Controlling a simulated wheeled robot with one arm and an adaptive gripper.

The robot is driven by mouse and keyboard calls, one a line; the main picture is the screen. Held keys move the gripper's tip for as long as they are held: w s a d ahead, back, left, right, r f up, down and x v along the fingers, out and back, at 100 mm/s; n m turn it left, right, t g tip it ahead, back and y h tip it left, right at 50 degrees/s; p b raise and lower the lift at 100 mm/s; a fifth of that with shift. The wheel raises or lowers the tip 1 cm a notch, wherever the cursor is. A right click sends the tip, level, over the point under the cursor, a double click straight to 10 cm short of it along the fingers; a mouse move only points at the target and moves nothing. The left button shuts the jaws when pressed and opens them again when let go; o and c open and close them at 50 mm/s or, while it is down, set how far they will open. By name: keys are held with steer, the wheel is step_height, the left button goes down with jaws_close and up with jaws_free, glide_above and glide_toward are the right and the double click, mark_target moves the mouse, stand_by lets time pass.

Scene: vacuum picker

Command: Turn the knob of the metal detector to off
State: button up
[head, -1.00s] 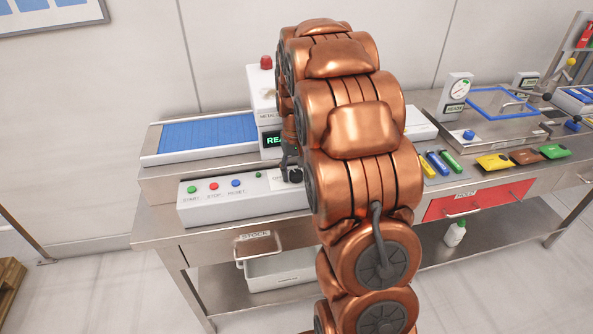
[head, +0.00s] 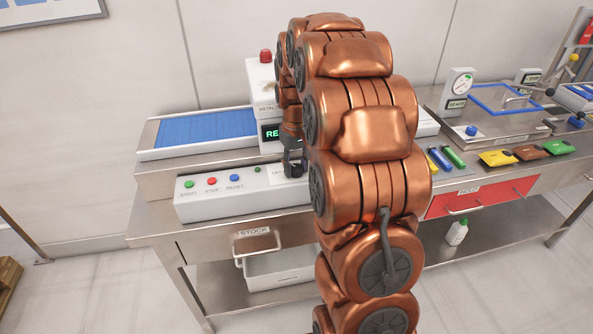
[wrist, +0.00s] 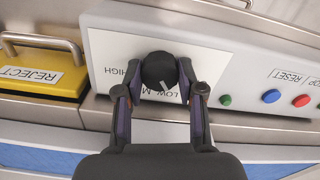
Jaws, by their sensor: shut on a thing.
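The metal detector (head: 263,90) stands on the steel bench with a red lamp on top and a partly hidden green display. A white control panel (head: 215,201) runs along its front. In the wrist view, the black round knob (wrist: 158,71) with a white pointer line sits on a white label plate (wrist: 113,50). HIGH and LOW are readable upside down; other label text is covered. My gripper (wrist: 159,78) is shut on the knob, one finger on each side. In the head view my gripper (head: 294,165) is at the panel's right part, and the knob cannot be made out.
Green, red and blue buttons (head: 211,181) sit left on the panel. A blue conveyor (head: 205,130) lies behind it. A yellow REJECT lid (wrist: 38,78) with a handle is beside the panel. My arm hides the bench's middle.

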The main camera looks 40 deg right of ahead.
mark_target(296, 167)
steer(key=n+b, duration=0.2)
steer(key=shift+f+n, duration=0.25)
steer(key=shift+n, duration=0.05)
steer(key=shift+r+n+b, duration=0.2)
steer(key=shift+n+b, duration=0.7)
steer(key=shift+n, duration=0.9)
steer(key=o, duration=1.1)
steer(key=shift+o, duration=0.2)
step_height(296, 167, up, 12)
steer(key=shift+a, duration=0.1)
